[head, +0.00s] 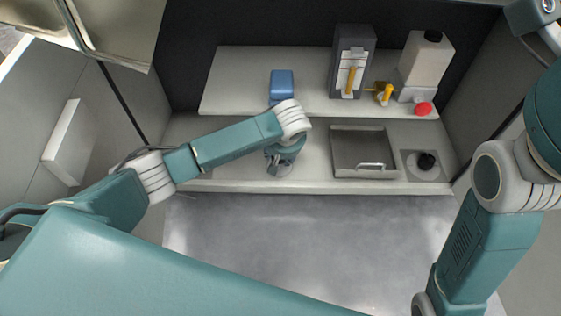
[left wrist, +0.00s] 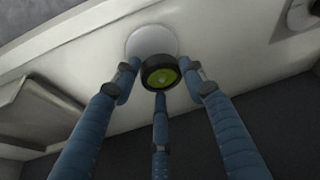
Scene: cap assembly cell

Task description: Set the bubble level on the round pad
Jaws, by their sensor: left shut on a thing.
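The bubble level, a small black-rimmed disc with a green face (left wrist: 161,74), is in the left wrist view between the three blue fingers of my left gripper (left wrist: 161,82), which is shut on it. The round pad (left wrist: 151,39) is a pale disc on the light counter, just beyond the level, which overlaps its near edge in the picture. I cannot tell whether the level touches the pad. In the head view my left gripper (head: 282,163) points down over the front counter, and the arm and gripper hide the level and pad. My right gripper is out of view.
A blue block (head: 282,84) stands behind the left wrist. A grey tray with a handle (head: 340,152) and a black knob (head: 427,161) lie to the right. A dark dispenser (head: 367,45), white bottle (head: 427,62) and red button (head: 424,109) stand on the rear shelf.

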